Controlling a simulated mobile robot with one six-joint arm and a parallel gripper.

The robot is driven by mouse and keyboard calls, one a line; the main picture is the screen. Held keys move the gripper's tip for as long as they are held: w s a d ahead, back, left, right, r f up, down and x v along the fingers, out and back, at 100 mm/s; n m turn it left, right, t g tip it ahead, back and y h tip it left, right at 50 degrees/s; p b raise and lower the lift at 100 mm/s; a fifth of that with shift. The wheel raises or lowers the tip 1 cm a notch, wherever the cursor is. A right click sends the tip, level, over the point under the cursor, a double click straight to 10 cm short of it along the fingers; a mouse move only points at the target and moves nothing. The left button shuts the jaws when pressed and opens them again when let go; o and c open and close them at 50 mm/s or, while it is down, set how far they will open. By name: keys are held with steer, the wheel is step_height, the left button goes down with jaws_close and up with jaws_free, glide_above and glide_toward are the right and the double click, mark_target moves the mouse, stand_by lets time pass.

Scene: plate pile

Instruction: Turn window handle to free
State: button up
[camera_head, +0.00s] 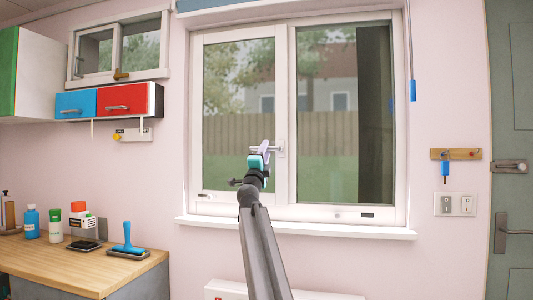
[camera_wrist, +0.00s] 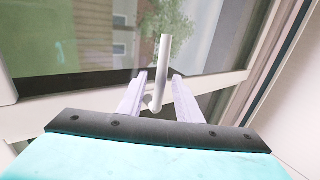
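The large white-framed window (camera_head: 292,110) fills the middle of the head view. Its white handle (camera_head: 280,149) sits on the central upright of the frame, and its lever seems to point left toward my gripper. In the wrist view the handle (camera_wrist: 165,62) is a pale rod running between my fingers. My gripper (camera_head: 265,148), teal with pale lilac fingers, is at the handle. In the wrist view my gripper (camera_wrist: 160,76) is open, with the rod between the fingertips and gaps on both sides. Whether a finger touches the rod I cannot tell.
A white sill (camera_head: 300,229) juts out under the window. A wooden counter (camera_head: 85,268) with bottles and a blue-handled tool (camera_head: 127,240) stands at left. Blue and red drawers (camera_head: 128,100) hang above it. A key rack (camera_head: 456,154) and a grey-green door (camera_head: 512,120) are at right.

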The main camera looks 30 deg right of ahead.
steer(key=p+v, duration=0.1)
steer(key=v, duration=1.2)
steer(key=shift+s+a+f, duration=0.15)
steer(key=shift+s+a, duration=0.05)
stand_by(0.7)
